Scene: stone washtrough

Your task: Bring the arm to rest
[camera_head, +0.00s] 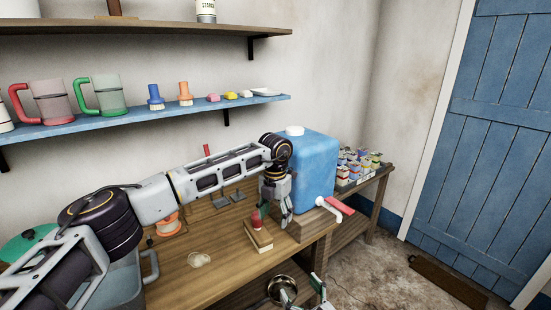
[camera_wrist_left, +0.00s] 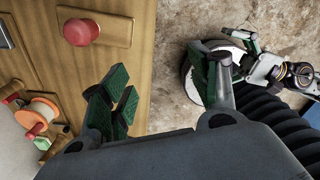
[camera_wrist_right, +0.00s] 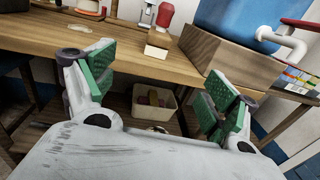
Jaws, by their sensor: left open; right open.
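My left gripper (camera_head: 277,214) hangs fingers-down over the table's front part, beside the red-knobbed piece on a wooden block (camera_head: 258,237) and in front of the blue water container (camera_head: 312,165). It is open and empty; its spread fingers also show in the left wrist view (camera_wrist_left: 165,95). My right gripper (camera_head: 318,292) is low at the bottom edge of the head view, in front of the table and partly cut off. In the right wrist view (camera_wrist_right: 160,90) its fingers are wide apart with nothing between them, facing the table's front edge.
The wooden table (camera_head: 185,285) carries an orange spool (camera_head: 168,225) and a grey tub (camera_head: 120,285) at left. A tap with a red handle (camera_head: 335,207) juts from the container. A blue shelf (camera_head: 150,115) with mugs runs above. Floor (camera_head: 365,275) is open at right.

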